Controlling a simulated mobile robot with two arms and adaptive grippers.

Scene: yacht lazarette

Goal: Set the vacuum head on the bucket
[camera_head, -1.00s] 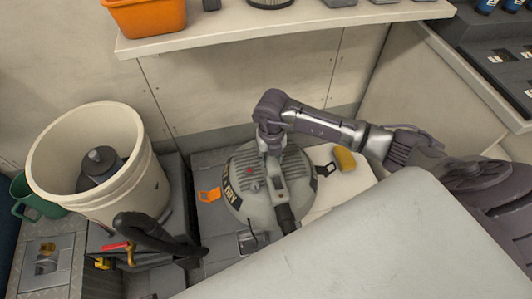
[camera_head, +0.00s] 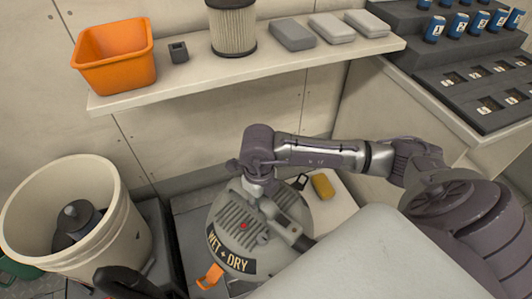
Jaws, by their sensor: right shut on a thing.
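The vacuum head (camera_head: 232,238), a grey ribbed dome with a "WET + DRY" label and an orange latch, sits at the lower middle, right of the bucket. My right gripper (camera_head: 257,186) is over its top, shut on its handle; the fingertips are mostly hidden by the wrist. The white bucket (camera_head: 128,235) stands upright and open at the left, with a dark grey capped part (camera_head: 78,222) inside it. My left gripper is not in view.
A shelf (camera_head: 290,68) above holds an orange bin (camera_head: 115,58), a pleated filter (camera_head: 233,28) and several grey blocks. A black hose (camera_head: 130,283) lies beside the bucket. A yellow sponge (camera_head: 322,186) lies right of the head. A dark rack with blue cans (camera_head: 458,24) is at upper right.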

